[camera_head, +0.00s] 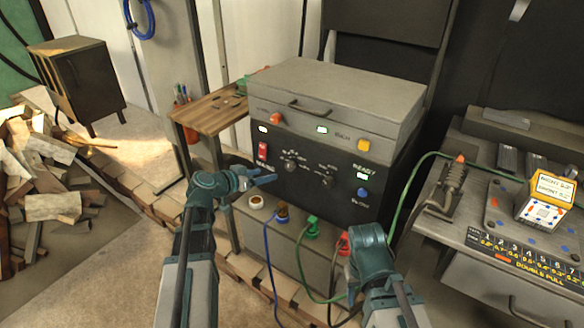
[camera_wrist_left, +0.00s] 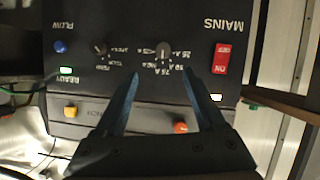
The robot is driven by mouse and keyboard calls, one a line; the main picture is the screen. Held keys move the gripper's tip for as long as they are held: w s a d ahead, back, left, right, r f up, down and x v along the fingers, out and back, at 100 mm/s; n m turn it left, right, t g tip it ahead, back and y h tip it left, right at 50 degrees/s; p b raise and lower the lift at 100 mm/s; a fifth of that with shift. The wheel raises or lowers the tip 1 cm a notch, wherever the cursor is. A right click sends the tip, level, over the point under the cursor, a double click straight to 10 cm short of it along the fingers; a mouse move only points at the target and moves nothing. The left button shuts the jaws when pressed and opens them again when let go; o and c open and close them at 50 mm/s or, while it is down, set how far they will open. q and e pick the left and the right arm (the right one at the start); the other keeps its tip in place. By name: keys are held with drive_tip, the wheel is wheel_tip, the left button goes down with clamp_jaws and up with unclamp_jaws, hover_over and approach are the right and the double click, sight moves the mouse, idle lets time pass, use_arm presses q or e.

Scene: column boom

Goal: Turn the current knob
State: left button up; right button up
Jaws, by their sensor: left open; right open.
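The current knob (camera_head: 290,164) is a dark knob with a pale pointer on the black front panel of a grey machine (camera_head: 335,165), with amp markings around it. In the left wrist view, which is upside down, the knob (camera_wrist_left: 163,51) shows beyond and between my finger tips. My left gripper (camera_head: 268,177) is open and empty, just in front of the panel, a little below and left of the knob. It also shows in the left wrist view (camera_wrist_left: 162,82), apart from the knob. My right gripper (camera_head: 358,290) is low in front of the machine; its fingers are mostly hidden.
The red mains switch (camera_head: 262,150) is left of the knob. A second knob (camera_head: 327,181) and a blue button (camera_head: 363,192) are to the right. Cables (camera_head: 313,227) plug in below the panel. A wooden side shelf (camera_head: 208,109) stands left, a cluttered bench (camera_head: 500,245) right.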

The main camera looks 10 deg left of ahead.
sight(288, 167)
use_arm(q)
drive_tip(key=b+x, duration=0.1)
drive_tip(key=x, duration=0.3)
drive_tip(key=b+x, duration=0.2)
drive_tip(key=x, duration=0.3)
drive_tip(key=b+x, duration=0.2)
drive_tip(key=x, duration=0.2)
drive_tip(key=shift+w+a+r, duration=0.1)
drive_tip(key=shift+w+a, duration=0.05)
drive_tip(key=shift+w, duration=0.4)
drive_tip(key=shift+c, duration=0.4)
clamp_jaws()
